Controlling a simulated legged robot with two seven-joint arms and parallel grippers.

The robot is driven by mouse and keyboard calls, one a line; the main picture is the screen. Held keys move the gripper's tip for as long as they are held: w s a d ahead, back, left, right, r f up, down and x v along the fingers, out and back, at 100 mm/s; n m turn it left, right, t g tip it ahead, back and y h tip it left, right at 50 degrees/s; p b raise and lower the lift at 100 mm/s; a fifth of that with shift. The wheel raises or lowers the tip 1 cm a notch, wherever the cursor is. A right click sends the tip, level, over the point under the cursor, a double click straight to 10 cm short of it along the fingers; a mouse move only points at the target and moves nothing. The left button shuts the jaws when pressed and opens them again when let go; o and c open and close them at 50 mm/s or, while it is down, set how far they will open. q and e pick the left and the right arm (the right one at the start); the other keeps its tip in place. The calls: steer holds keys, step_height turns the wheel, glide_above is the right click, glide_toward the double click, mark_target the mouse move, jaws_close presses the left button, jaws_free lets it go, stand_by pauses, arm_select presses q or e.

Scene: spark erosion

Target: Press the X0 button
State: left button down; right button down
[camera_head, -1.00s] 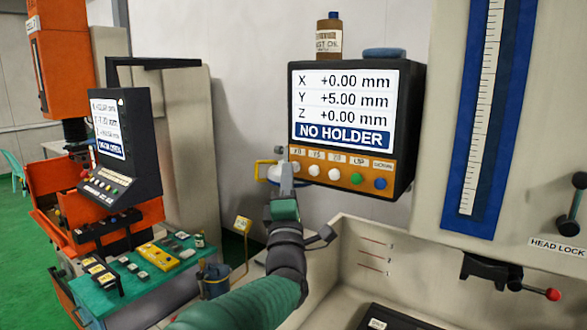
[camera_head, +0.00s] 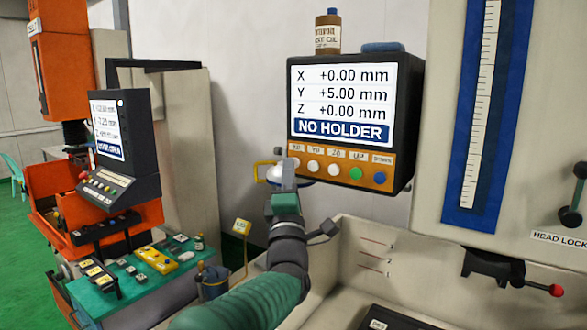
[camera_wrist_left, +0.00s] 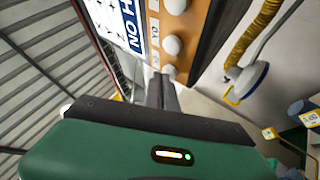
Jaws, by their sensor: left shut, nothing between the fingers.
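The control console (camera_head: 400,120) is a dark box with a lit screen reading X +0.00, Y +5.00, Z +0.00 and NO HOLDER. Below the screen is an orange strip with a row of buttons. The X0 button (camera_head: 295,162) is the white leftmost one, under its label. My left gripper (camera_head: 288,172) is shut and empty, its fingertips at the strip's left end beside the X0 button, overlapping its edge in the picture. In the left wrist view the shut fingers (camera_wrist_left: 161,90) point at the lowest white button (camera_wrist_left: 168,71); contact cannot be told. My right gripper is out of view.
White, green (camera_head: 356,174) and blue (camera_head: 379,178) buttons sit further right on the strip. A brown bottle (camera_head: 327,35) and blue sponge stand on the console. A pale basin (camera_head: 375,240) lies below. A second machine and a green bench (camera_head: 130,292) are at left.

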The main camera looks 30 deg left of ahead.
arm_select(q)
steer(key=s+b, duration=0.4)
steer(key=s, duration=0.2)
steer(key=shift+a+b, duration=0.25)
steer(key=shift+b, duration=0.1)
steer(key=shift+r, duration=0.1)
stand_by(0.4)
